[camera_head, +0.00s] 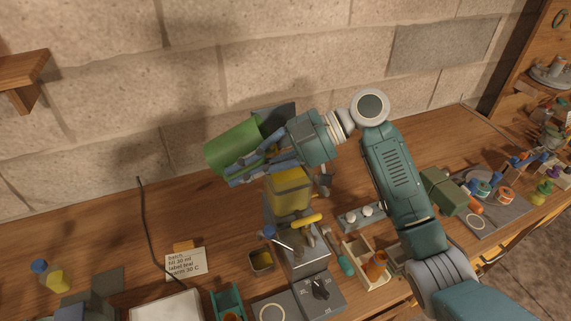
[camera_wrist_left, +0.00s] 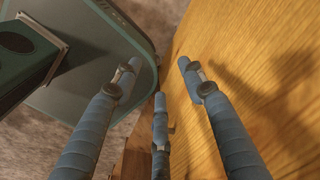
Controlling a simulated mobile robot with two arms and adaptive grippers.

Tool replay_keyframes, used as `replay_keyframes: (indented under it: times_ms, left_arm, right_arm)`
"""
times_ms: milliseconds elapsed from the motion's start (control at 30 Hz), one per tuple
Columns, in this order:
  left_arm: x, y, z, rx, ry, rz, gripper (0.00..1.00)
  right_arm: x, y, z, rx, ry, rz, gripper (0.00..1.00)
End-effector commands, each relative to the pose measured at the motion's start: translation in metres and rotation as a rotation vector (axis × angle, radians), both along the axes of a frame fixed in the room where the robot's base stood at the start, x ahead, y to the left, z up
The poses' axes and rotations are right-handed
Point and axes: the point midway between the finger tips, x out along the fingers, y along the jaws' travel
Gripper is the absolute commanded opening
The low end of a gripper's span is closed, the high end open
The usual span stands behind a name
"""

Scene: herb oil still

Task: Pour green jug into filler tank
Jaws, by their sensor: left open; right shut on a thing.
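The green jug (camera_head: 228,150) is held tilted, well over onto its side, above the bench. My right gripper (camera_head: 247,172) is shut on it, with its fingers along the jug's lower right side. A squarish tank with yellow contents (camera_head: 290,188), which looks like the filler tank, stands just below and right of the jug, on a grey machine. The jug's mouth and any liquid flow cannot be made out. My left gripper (camera_wrist_left: 160,78) shows only in the left wrist view, open and empty, beside a wooden surface.
A wooden tray (camera_head: 366,262) lies to the right. A stone wall (camera_head: 240,70) rises close behind the jug.

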Motion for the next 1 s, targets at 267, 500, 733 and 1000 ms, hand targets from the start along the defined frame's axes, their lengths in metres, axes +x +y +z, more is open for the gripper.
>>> replay_keyframes:
  times_ms: [267, 500, 733, 1000]
  left_arm:
    - [0.006, -0.039, 0.055, -0.045, -0.009, 0.009, 0.41]
    - [-0.008, -0.029, 0.052, -0.034, 0.009, 0.000, 0.41]
    - [0.004, -0.005, 0.076, -0.007, -0.005, 0.003, 0.41]
    - [0.005, -0.029, 0.072, -0.035, -0.008, 0.008, 0.41]
  right_arm:
    - [0.000, 0.001, 0.011, -0.262, -0.059, 0.009, 0.00]
    - [-0.001, 0.001, -0.007, -0.328, -0.059, 0.005, 0.00]
    - [-0.002, 0.004, -0.014, -0.477, -0.069, -0.005, 0.00]
    - [-0.005, 0.019, -0.056, -0.673, -0.084, -0.027, 0.00]
